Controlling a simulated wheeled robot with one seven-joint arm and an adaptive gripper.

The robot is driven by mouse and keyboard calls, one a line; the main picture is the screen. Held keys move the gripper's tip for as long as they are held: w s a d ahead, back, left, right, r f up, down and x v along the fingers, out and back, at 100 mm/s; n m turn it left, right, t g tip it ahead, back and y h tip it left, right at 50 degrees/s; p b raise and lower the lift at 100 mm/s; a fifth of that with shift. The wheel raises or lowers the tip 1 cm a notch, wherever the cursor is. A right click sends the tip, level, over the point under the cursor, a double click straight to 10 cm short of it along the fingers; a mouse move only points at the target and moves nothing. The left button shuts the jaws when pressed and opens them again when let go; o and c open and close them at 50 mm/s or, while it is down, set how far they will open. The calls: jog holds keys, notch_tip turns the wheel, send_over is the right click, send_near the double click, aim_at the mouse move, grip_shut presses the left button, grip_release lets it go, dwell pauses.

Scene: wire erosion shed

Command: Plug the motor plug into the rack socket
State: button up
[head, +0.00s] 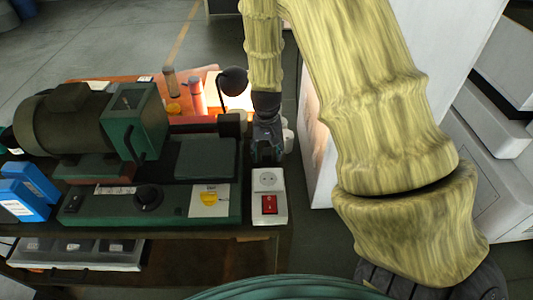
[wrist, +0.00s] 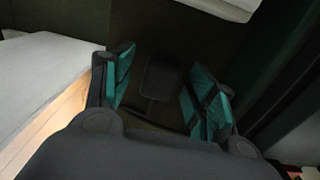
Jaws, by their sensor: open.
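A white socket box (head: 269,209) with a round socket face (head: 268,179) and a red switch (head: 269,204) stands at the right end of the bench. My gripper (head: 267,155) points down just behind the socket box in the head view. In the wrist view my gripper (wrist: 158,98) is open, its teal-padded fingers apart. A small dark block (wrist: 160,78) with a thin stem shows between the fingers, apart from both; I cannot tell if it is the motor plug. No plug can be made out for sure in the head view.
A dark motor (head: 70,120) and a green machine (head: 150,205) fill the bench left of the socket box. A black lamp (head: 232,80) and red-topped bottle (head: 197,95) stand behind. Blue boxes (head: 25,190) lie far left. A white cabinet (head: 320,150) is close on the right.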

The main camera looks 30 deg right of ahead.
aim_at(266, 151)
jog(key=shift+s, duration=0.1)
jog(key=shift+c, duration=0.8)
jog(key=c, duration=0.9)
jog(key=shift+r, duration=0.1)
jog(key=shift+r+b, duration=1.6)
jog(key=shift+r, duration=3.35)
